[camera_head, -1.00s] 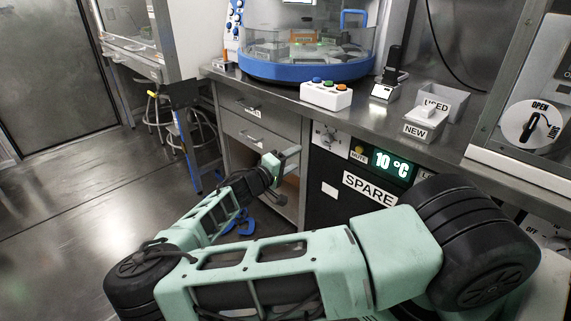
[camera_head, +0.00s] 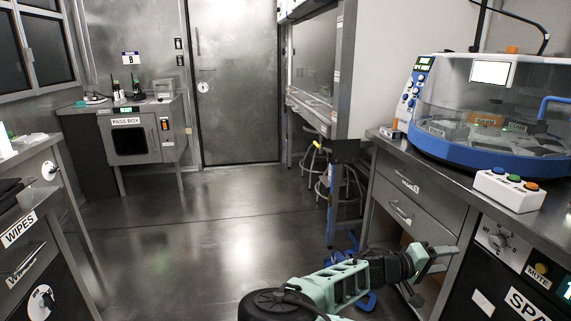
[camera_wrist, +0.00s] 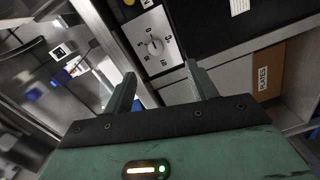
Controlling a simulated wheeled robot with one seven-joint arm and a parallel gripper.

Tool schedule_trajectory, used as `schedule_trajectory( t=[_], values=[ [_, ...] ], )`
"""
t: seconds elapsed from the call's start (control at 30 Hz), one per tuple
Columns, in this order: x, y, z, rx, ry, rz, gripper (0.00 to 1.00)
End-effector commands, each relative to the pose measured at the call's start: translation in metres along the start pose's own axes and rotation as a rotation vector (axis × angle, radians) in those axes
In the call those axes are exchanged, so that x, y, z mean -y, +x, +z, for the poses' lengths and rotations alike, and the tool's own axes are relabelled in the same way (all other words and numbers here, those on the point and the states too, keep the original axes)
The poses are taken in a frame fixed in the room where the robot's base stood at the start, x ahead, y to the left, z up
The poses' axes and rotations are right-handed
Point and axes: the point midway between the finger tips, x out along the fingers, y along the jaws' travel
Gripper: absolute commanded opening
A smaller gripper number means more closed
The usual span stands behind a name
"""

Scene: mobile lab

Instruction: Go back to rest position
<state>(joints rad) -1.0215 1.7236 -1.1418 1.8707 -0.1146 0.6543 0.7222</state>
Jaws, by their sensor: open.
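My gripper (camera_head: 441,257) is at the end of my arm in the lower right of the head view, in front of the drawer unit below the right counter. In the wrist view my gripper (camera_wrist: 157,80) shows two separated fingers with nothing between them. Beyond the fingers are a black panel with a dial (camera_wrist: 154,45) and an open compartment holding a cardboard box (camera_wrist: 270,76) marked PLATES.
A counter (camera_head: 446,181) on the right carries a blue-based machine (camera_head: 436,141) and a button box (camera_head: 509,190). Stools (camera_head: 318,165) stand behind. A pass box (camera_head: 136,143) is at back left, a WIPES counter (camera_head: 22,231) at left. The middle floor (camera_head: 200,240) is clear.

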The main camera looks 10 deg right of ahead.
Motion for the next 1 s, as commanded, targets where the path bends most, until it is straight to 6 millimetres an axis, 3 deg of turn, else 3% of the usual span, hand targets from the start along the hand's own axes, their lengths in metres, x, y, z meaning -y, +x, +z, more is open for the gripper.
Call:
schedule_trajectory(
  t=[0.13, 0.23, 0.4, 0.53, 0.77, 1.0],
  values=[
    [0.02, -0.004, 0.042, 0.151, -0.058, -0.163, 0.57],
    [0.035, -0.021, 0.075, 0.258, -0.115, -0.311, 0.57],
    [0.05, -0.073, 0.118, 0.379, -0.216, -0.571, 0.57],
    [0.045, -0.122, 0.139, 0.423, -0.292, -0.772, 0.57],
    [0.007, -0.211, 0.161, 0.39, -0.415, -1.11, 0.57],
    [-0.065, -0.284, 0.178, 0.211, -0.521, -1.395, 0.57]
  ],
)
